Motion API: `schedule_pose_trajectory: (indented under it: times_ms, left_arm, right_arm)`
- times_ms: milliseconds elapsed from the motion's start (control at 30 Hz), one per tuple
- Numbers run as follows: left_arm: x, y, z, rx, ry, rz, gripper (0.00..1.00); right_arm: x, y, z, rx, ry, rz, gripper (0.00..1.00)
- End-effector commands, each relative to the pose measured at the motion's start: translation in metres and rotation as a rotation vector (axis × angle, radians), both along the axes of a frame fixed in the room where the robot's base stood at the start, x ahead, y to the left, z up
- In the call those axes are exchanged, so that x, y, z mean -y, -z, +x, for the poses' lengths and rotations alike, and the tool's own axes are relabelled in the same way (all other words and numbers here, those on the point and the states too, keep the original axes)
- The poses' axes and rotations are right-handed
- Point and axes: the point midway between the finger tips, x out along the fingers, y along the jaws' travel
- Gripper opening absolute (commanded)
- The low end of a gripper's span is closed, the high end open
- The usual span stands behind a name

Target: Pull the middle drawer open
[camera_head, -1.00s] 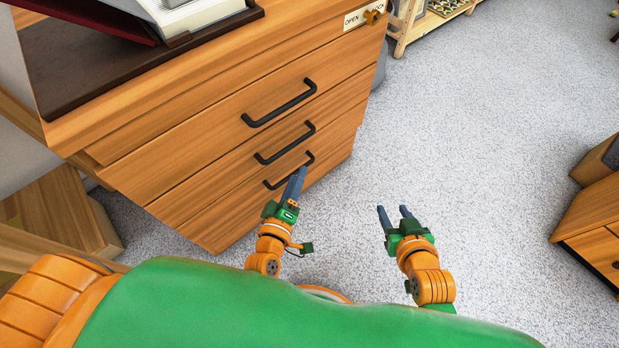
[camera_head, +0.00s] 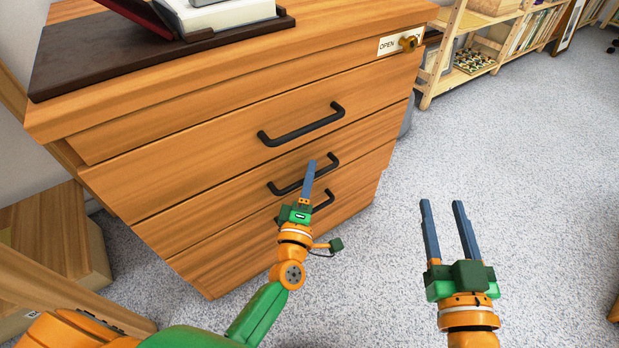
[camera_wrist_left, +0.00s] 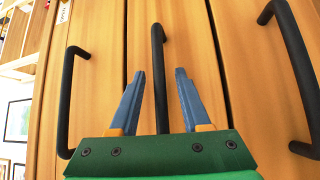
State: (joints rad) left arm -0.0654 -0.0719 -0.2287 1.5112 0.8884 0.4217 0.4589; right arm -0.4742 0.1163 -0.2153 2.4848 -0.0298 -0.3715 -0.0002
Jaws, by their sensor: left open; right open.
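The wooden cabinet has three drawers with black bar handles, one above another. The middle drawer (camera_head: 215,200) is shut, flush with the others. Its handle (camera_head: 285,188) is partly hidden behind my left gripper (camera_head: 312,170) in the head view. In the left wrist view, the middle handle (camera_wrist_left: 158,60) runs between the two blue fingers of my left gripper (camera_wrist_left: 158,95), which are open around its line; I cannot tell whether they touch it. The top handle (camera_head: 300,128) and the bottom handle (camera_head: 320,203) are on either side. My right gripper (camera_head: 445,215) is open and empty over the floor.
An OPEN label and a brown knob (camera_head: 408,43) are at the cabinet's upper right. A dark board (camera_head: 90,75) with a book lies on top. A wooden shelf (camera_head: 460,85) stands at the back.

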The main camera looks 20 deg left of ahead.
Motion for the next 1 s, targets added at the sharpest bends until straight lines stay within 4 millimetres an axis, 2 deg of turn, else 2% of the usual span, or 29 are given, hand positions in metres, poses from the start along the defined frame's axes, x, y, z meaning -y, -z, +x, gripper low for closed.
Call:
schedule_pose_trajectory:
  times_ms: [33, 200, 1000]
  left_arm:
    - [0.0000, 0.0000, -0.0001, 0.000, 0.000, 0.000, 0.47]
    - [0.0001, 0.0002, -0.0003, 0.000, 0.001, 0.001, 0.01]
    - [0.0003, 0.0007, -0.0005, -0.001, 0.001, 0.001, 0.00]
  right_arm:
    - [0.0000, 0.0001, 0.0000, -0.001, 0.000, 0.000, 0.50]
    - [0.0000, 0.0005, 0.0000, -0.002, 0.000, 0.000, 0.50]
    - [0.0000, 0.0012, 0.0002, -0.004, 0.000, 0.000, 0.50]
